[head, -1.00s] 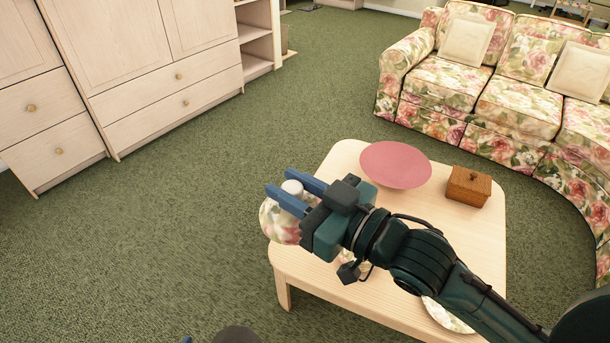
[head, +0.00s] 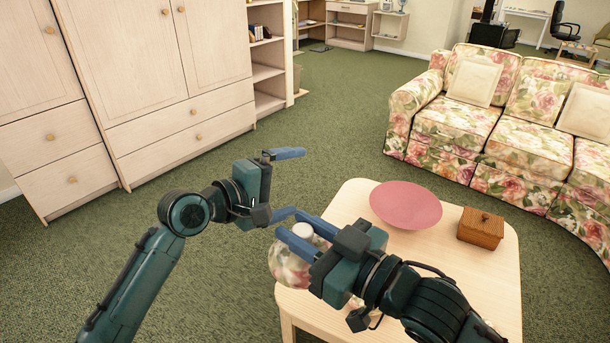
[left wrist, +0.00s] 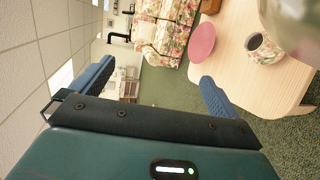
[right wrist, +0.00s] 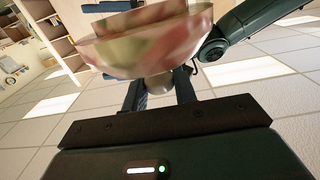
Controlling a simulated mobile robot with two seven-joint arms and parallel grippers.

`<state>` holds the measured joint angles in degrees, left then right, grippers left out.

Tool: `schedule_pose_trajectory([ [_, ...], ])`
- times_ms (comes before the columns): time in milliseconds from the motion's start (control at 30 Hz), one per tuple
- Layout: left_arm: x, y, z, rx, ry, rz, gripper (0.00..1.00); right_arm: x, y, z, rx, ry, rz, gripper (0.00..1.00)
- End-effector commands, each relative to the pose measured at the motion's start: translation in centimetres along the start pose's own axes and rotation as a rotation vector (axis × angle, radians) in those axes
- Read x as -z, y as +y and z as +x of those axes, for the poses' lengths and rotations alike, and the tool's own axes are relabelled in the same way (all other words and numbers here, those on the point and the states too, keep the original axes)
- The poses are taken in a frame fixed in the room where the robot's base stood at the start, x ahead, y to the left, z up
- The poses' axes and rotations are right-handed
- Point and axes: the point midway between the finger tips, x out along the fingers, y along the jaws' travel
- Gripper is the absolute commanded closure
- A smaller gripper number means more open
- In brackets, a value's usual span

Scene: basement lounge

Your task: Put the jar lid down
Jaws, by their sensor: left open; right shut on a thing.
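The jar lid, a floral dome (head: 287,268) with a pale round knob (head: 303,230), is in my right gripper (head: 300,234). The fingers are shut on the knob, and the lid hangs at the table's left edge in the head view. The right wrist view shows the lid's floral dome (right wrist: 150,42) and its knob between the fingers. My left gripper (head: 288,184) is open and empty, up and left of the lid. In the left wrist view, a floral jar (left wrist: 262,48) with a dark open mouth stands on the table; my right arm mostly hides it in the head view.
The pale wooden table (head: 350,205) holds a pink plate (head: 405,205) and a small lidded wooden box (head: 481,228). A floral sofa (head: 480,120) stands behind it on the right. Pale cabinets (head: 150,90) stand at the left, with clear green carpet between.

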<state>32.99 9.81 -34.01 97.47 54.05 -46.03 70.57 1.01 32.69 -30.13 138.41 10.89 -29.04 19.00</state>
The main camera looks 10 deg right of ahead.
Motion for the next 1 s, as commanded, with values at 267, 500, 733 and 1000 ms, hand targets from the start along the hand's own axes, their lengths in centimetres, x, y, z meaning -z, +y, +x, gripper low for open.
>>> schedule_pose_trajectory([
  [267,-9.1,7.5,3.6,0.244,-0.24,0.125,0.0,0.0,0.0,0.0,0.0,0.001,0.0,1.0],
  [500,-14.4,9.8,3.1,0.568,-0.273,0.267,0.0,0.0,0.0,0.0,0.0,0.001,0.0,1.0],
  [733,-14.1,8.8,-3.1,1.026,-0.105,0.108,0.0,0.0,0.0,0.0,0.0,0.001,0.0,1.0],
  [1000,-12.9,8.9,-8.6,1.3,0.11,-0.05,0.0,0.0,0.0,0.0,0.0,0.001,0.0,1.0],
])
